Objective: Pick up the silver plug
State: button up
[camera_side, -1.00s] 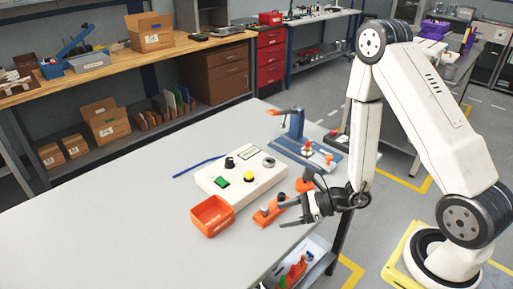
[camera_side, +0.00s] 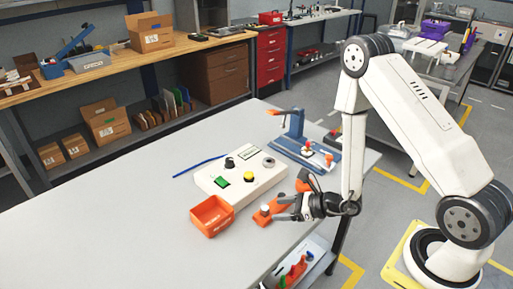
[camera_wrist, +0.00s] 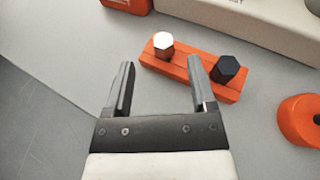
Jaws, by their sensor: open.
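The silver plug (camera_wrist: 163,40) has a bright top and stands upright at the left end of an orange block (camera_wrist: 184,64) in the wrist view. It also shows small and pale in the side view (camera_side: 264,208). My gripper (camera_wrist: 161,63) is open and empty. Its two fingers point toward the orange block, with the silver plug ahead of the gap between the tips. In the side view my gripper (camera_side: 276,208) is low over the table, just right of the plug. Exact clearance cannot be told.
A dark hexagonal plug (camera_wrist: 229,68) stands on the same block, near the right fingertip. A round orange part (camera_wrist: 301,119) lies to the right. An orange bin (camera_side: 212,216) and a pale button box (camera_side: 240,180) sit left and behind. The table's left front is clear.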

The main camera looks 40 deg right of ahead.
aim_at(265, 207)
jog(key=shift+d+x, duration=0.2)
jog(key=shift+x, duration=2.4)
jog(key=shift+w, duration=0.1)
grip_shut()
